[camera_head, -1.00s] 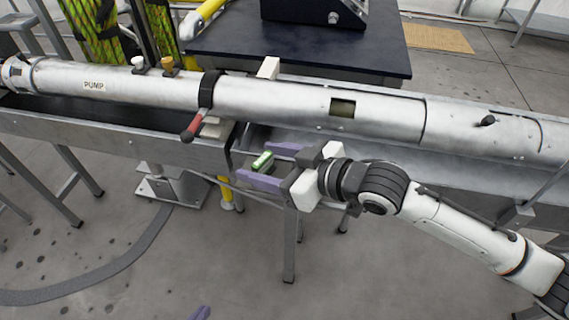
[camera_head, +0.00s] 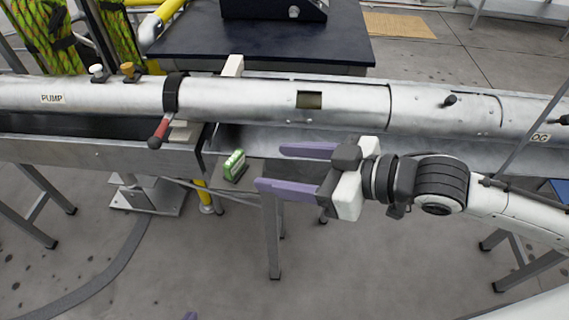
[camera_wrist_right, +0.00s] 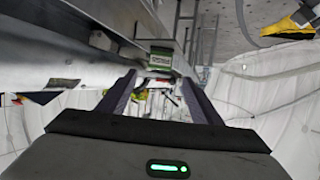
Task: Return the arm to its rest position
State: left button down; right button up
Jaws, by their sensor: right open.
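My right gripper (camera_head: 270,168) reaches in from the right in the head view, in front of the long metal tube (camera_head: 350,103). Its two purple fingers are spread, with nothing between them. A small green and white block (camera_head: 235,165) is just left of the fingertips, apart from them, by the end of the metal trough. In the right wrist view, the open fingers (camera_wrist_right: 158,80) frame the block (camera_wrist_right: 161,57) beyond their tips.
The tube, labelled PUMP, lies along metal troughs (camera_head: 100,150) on legs. A red-handled clamp (camera_head: 160,132) hangs on it. A dark table (camera_head: 255,45) stands behind. Grey floor (camera_head: 180,260) in front is mostly open, with a dark strip curving across it.

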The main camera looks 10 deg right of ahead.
jog(key=s+d+f+m+g+h, duration=0.3)
jog(key=s+d+f+m+h, duration=0.15)
jog(key=s+d+f, duration=0.4)
jog(key=s+d+f+m+g+h, duration=0.2)
jog(key=s+d+f+m+h, duration=0.3)
jog(key=s+f, duration=0.55)
jog(key=w+a+f+t, duration=0.2)
jog(key=f, duration=0.4)
jog(key=w+a+f+n+t+y, duration=0.1)
jog(key=w+a+f+t, duration=0.1)
jog(key=f, duration=0.4)
jog(key=shift+w+a+f, duration=0.35)
jog(key=shift+w+a, duration=0.05)
jog(key=shift+w, duration=0.1)
jog(key=shift+n+y, duration=0.25)
